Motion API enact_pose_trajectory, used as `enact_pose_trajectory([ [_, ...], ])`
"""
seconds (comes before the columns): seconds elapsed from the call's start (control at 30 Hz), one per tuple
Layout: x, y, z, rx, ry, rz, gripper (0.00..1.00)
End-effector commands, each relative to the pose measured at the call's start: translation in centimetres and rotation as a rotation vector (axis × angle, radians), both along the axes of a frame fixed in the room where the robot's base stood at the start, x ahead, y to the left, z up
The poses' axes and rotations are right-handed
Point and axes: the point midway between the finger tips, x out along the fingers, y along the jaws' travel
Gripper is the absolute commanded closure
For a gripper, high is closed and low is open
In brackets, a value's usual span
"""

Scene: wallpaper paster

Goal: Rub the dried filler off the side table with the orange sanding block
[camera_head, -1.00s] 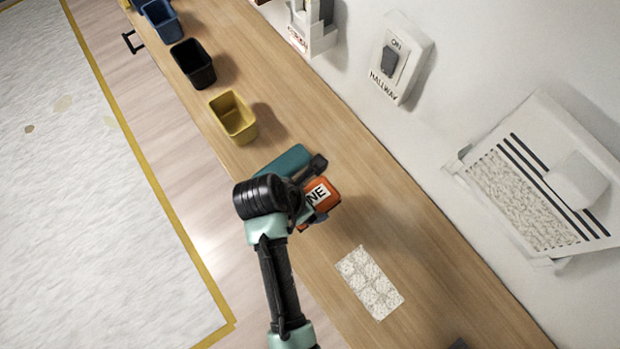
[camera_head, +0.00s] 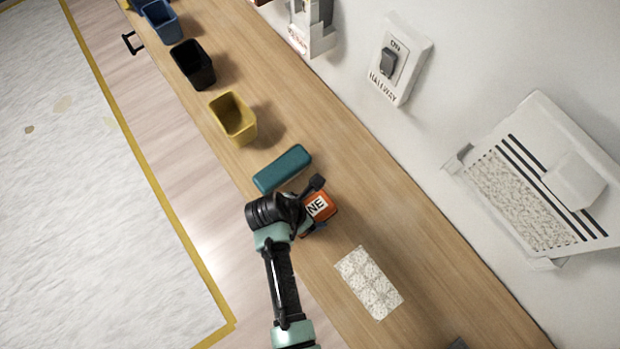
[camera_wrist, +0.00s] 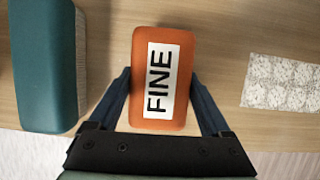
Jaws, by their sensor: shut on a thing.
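The orange sanding block (camera_head: 318,207) has a white label; the wrist view shows it reading FINE on the block (camera_wrist: 161,112). My gripper (camera_head: 309,206) is shut on it, with one finger on each side in the wrist view (camera_wrist: 166,95). I cannot tell whether the block touches the wood. The dried filler (camera_head: 369,282) is a whitish, cracked rectangular patch on the wooden side table (camera_head: 420,255). It lies lower right of the block, and its edge shows at the right of the wrist view (camera_wrist: 283,84).
A teal block (camera_head: 282,168) lies just up and left of my gripper, close by. Yellow (camera_head: 233,118), black (camera_head: 193,64) and blue (camera_head: 161,21) bins stand along the table. A wall switch (camera_head: 400,60) and a white tray-like unit (camera_head: 540,180) are at the right.

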Motion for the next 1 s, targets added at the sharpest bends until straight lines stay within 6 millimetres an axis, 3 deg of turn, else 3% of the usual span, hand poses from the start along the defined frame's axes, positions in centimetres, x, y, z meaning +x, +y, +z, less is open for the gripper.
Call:
enact_pose_trajectory([
  [0.17,0.0,0.0,-0.6,-0.001,-0.001,0.000,0.76],
  [0.2,0.0,0.0,-0.5,0.000,0.000,0.000,0.11],
  [0.27,0.0,0.0,-0.5,0.000,0.000,0.000,0.00],
  [0.67,0.0,0.0,-0.6,0.000,-0.001,0.000,0.00],
  [1.0,-1.6,1.6,5.1,0.001,-0.003,0.002,0.00],
])
